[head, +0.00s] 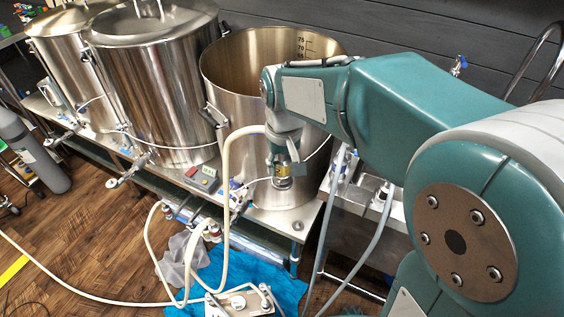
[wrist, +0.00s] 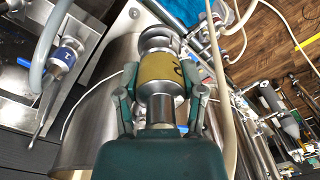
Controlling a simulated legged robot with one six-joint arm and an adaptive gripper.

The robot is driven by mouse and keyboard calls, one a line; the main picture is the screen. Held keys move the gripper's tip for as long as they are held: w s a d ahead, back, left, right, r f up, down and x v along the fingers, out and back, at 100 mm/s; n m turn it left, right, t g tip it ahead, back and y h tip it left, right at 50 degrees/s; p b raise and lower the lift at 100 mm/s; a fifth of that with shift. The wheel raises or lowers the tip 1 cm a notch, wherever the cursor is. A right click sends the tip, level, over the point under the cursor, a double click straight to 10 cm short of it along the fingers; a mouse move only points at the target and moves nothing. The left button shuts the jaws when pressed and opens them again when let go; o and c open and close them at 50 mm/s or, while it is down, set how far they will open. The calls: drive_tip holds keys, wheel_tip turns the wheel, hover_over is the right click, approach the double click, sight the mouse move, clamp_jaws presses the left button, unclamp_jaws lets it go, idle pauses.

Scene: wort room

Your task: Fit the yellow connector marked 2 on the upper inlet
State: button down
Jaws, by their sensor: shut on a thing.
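My gripper (wrist: 161,92) is shut on a steel connector with a yellow band (wrist: 160,68), held between its two fingers. A dark mark shows on the band, but only partly, so I cannot read it surely. In the head view my gripper (head: 284,158) hangs in front of the open steel kettle, and the yellow band (head: 283,170) shows below it. The connector's far end, with steel rings, points away from my gripper and looks free of any fitting. I cannot make out which fitting is the upper inlet.
The open kettle (head: 235,75) stands beside two lidded kettles (head: 155,80) on a steel bench. A cream hose (head: 225,165) loops close left of my gripper. A blue-banded connector (wrist: 66,56) on a grey hose is at the wrist view's left. A blue cloth (head: 262,280) lies below.

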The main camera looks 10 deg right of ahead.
drive_tip(key=shift+f, duration=0.25)
drive_tip(key=shift+c, duration=0.6)
unclamp_jaws()
wheel_tip(320, 180, up, 12)
drive_tip(key=shift+d+f, duration=0.1)
drive_tip(key=s+d+f+m+t, duration=0.1)
drive_tip(key=s+d+f+t, duration=0.1)
drive_tip(key=s+d, duration=0.3)
drive_tip(key=s+d+f+m+t, duration=0.1)
drive_tip(key=s+d+f+t, duration=0.2)
drive_tip(key=s, duration=0.7)
drive_tip(key=shift+d+t, duration=0.3)
drive_tip(key=shift+d, duration=0.65)
